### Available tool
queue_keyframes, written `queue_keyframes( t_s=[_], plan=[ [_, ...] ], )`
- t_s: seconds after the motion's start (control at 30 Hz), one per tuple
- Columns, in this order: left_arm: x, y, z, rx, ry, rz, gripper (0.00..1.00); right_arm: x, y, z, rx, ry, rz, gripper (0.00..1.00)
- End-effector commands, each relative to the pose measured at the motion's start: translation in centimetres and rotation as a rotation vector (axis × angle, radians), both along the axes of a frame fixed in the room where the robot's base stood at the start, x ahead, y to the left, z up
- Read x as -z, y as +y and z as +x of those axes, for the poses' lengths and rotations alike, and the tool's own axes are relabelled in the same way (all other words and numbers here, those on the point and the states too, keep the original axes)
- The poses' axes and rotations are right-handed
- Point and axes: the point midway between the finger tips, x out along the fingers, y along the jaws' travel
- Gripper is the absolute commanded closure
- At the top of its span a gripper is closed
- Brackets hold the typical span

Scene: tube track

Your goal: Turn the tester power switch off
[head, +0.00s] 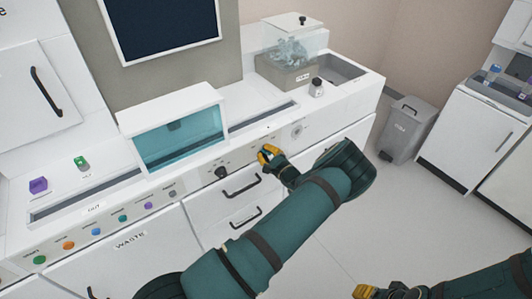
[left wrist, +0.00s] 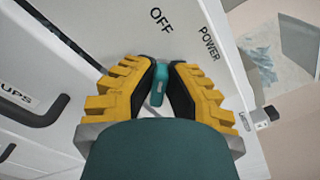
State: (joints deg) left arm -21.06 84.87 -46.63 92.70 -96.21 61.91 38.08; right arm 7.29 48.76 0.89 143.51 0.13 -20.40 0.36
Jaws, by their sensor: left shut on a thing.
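My left gripper (head: 268,155) is at the front panel of the white bench, beside the drawer handles. In the left wrist view its yellow fingers (left wrist: 160,72) are closed around a small teal switch lever (left wrist: 158,88). The word OFF (left wrist: 161,18) is on the white panel just beyond the fingertips, and POWER (left wrist: 209,43) is to its right. The fingers and arm hide the switch's base and much of its body. My right gripper (head: 388,292) shows only partly at the bottom edge, and its finger opening is unclear.
A black knob (head: 222,172) and drawer handles (head: 241,186) sit left of the left gripper. A round dial (head: 297,130) is to its right. A teal-windowed box (head: 180,138) stands behind. A grey bin (head: 405,130) stands on open floor to the right.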

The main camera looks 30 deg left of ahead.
Motion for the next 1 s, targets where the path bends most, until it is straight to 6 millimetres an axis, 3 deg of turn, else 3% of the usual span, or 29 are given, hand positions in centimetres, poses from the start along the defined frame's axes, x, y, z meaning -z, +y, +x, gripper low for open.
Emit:
queue_keyframes(
  t_s=[0.5,0.53,0.6,1.0],
  plan=[
    [-0.14,0.13,0.02,-0.001,-0.021,-0.006,1.00,0.04,0.01,-0.03,0.000,0.001,0.000,0.53],
    [-0.14,0.13,0.02,-0.001,-0.021,-0.006,0.83,0.04,0.01,-0.03,0.000,0.001,0.000,0.53],
    [-0.13,0.12,0.02,-0.001,-0.021,-0.006,0.59,0.05,0.00,-0.03,0.000,0.001,0.000,0.53],
    [-0.02,-0.41,-0.14,0.001,-0.019,-0.007,0.58,0.04,0.01,-0.01,0.000,0.000,0.000,0.53]
  ],
)
